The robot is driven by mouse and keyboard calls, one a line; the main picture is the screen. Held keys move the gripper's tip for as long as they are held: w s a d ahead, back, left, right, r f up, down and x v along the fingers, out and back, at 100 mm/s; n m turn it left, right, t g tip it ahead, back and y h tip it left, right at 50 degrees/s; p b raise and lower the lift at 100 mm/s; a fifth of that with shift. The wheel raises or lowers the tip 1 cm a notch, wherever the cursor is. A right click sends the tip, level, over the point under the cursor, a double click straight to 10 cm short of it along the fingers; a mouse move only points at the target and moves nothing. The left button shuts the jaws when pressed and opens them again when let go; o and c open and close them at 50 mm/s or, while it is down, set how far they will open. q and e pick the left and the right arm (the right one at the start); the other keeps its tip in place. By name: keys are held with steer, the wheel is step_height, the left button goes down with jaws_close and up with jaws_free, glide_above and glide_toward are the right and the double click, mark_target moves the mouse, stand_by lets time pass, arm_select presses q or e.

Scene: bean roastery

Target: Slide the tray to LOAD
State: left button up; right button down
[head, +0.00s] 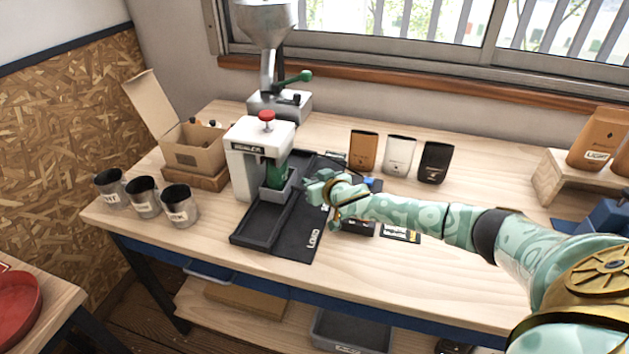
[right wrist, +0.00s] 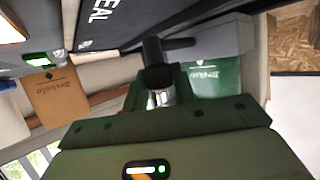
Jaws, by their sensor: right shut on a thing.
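The grey tray (head: 279,193) sits on the dark track under the white sealer (head: 243,158), at its SEAL end. A green pouch (head: 277,172) stands in it. The tray (right wrist: 222,36) and pouch (right wrist: 215,78) also show in the right wrist view. My right gripper (head: 313,187) is at the tray's right side. In the right wrist view it (right wrist: 160,97) is shut on the tray's dark handle (right wrist: 158,62). The LOAD mark (head: 314,238) is on the black mat nearer the bench front. My left gripper is not in view.
Three metal cups (head: 145,198) and an open cardboard box (head: 193,147) stand left of the sealer. A grinder (head: 279,104) is behind. Three upright pouches (head: 398,156) stand at the back right. Cards (head: 401,233) lie right of the mat. The track towards the front looks clear.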

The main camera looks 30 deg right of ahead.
steer(key=shift+s+a+r+p, duration=0.2)
steer(key=shift+a+p, duration=0.1)
steer(key=shift+a, duration=0.1)
steer(key=s+a+p, duration=0.1)
steer(key=a+p, duration=0.1)
steer(key=s+a+p, duration=0.2)
steer(key=shift+s+a+r, duration=0.1)
steer(key=shift+s+a, duration=0.05)
steer(key=shift+s, duration=0.15)
steer(key=s+a+p, duration=0.1)
steer(key=a, duration=0.1)
steer(key=s+a, duration=0.2)
steer(key=shift+s+a+p, duration=0.1)
steer(key=shift+s+p, duration=0.2)
steer(key=shift+p, duration=0.1)
steer(key=shift+s+a, duration=0.45)
steer(key=shift+f, duration=0.25)
steer(key=c, duration=1.2)
jaws_free()
steer(key=shift+a, duration=0.1)
steer(key=shift+o, duration=0.3)
steer(key=shift+s, duration=0.15)
